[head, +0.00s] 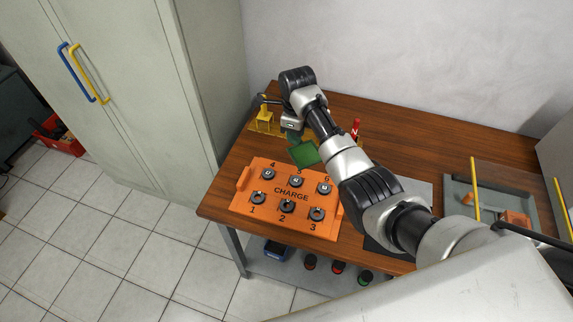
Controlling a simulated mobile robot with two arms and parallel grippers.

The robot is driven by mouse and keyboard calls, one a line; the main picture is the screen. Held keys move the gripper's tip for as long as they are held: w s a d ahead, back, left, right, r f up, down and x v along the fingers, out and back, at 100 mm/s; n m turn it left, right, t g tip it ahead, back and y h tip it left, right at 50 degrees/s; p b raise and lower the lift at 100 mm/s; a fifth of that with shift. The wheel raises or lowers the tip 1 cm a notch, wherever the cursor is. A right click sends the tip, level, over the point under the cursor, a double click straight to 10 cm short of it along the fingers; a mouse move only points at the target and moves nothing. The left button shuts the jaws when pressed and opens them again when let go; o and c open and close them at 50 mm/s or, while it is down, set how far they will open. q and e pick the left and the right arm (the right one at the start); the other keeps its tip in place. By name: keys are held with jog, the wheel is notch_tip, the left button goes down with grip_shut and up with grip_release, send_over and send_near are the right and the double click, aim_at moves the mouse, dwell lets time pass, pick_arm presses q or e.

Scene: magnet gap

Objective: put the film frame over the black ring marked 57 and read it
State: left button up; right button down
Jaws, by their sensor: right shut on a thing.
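The film frame looks to be the green square piece (304,153), at the back edge of the orange tray (243,204). My right gripper (293,136) is shut on its far side; the arm partly hides the fingers. Several black rings sit in the tray in two rows, at positions numbered 1 to 6. They include the ring at 1 (258,198), the ring at 2 (287,206) and the ring at 5 (296,181). The marks on the rings are too small to read, so I cannot tell which one is 57. My left gripper is not in view.
A yellow stand (264,117) is at the table's back left. A grey tray (459,187) lies at the right. A tall cabinet (130,100) borders the table's left. The wooden table (410,150) is bare at back right.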

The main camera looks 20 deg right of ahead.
jog(key=s+a+f+m+p, duration=0.1)
jog(key=s+a+f+m, duration=0.3)
jog(key=f, duration=0.4)
jog(key=shift+s+f+m, duration=0.4)
jog(key=shift+s, duration=0.2)
jog(key=shift+a, duration=0.1)
jog(key=shift+a+f, duration=0.1)
jog(key=shift+a, duration=0.05)
jog(key=shift+w+f+b, duration=0.1)
jog(key=shift+f+b, duration=1.8)
jog(key=shift+f, duration=0.8)
